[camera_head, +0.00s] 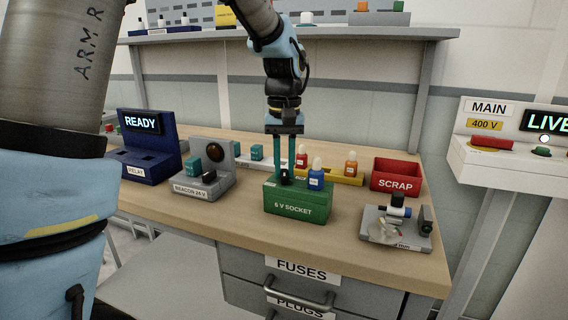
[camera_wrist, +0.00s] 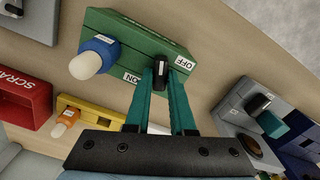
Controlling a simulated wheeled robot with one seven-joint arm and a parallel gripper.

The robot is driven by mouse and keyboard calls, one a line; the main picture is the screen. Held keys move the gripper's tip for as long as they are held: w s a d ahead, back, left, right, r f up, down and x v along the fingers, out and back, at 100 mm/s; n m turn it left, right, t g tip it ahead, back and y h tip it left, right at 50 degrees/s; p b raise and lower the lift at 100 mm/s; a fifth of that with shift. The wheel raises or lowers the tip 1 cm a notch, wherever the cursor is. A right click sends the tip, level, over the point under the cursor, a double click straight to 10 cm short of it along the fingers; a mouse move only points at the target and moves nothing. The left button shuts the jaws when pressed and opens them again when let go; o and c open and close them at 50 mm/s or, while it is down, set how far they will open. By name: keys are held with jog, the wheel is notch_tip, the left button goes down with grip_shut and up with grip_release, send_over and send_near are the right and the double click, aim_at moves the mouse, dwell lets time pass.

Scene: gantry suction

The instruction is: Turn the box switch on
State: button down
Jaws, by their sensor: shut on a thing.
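The green box labelled 6 V SOCKET (camera_head: 296,210) stands on the wooden bench and fills the top of the wrist view (camera_wrist: 125,40). Its black switch knob (camera_wrist: 161,78) has a white line and sits between an OFF label and an ON label. I cannot tell for sure which label the line favours. My gripper (camera_head: 284,172) points down over the box, its two teal fingers (camera_wrist: 161,85) shut on the knob from both sides. A white bulb with a blue base (camera_head: 316,177) stands upright in the box, right beside the fingers.
Left are the grey BEACON 24 V box (camera_head: 206,190) and the blue READY relay box (camera_head: 148,163). Right are the red SCRAP bin (camera_head: 396,184) and a grey fixture (camera_head: 375,229). Bench is clear before the green box.

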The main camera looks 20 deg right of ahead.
aim_at(285, 171)
jog(key=n+p, duration=0.1)
jog(key=n, duration=0.2)
jog(key=shift+d+r+n, duration=0.1)
jog(key=shift+n, duration=0.2)
jog(key=shift+n+p, duration=0.7)
jog(key=shift+n, duration=1.2)
jog(key=c, duration=0.8)
grip_release()
jog(key=shift+o, duration=0.2)
notch_tip(285, 171, up, 11)
jog(key=b, duration=0.1)
jog(key=shift+f, duration=0.2)
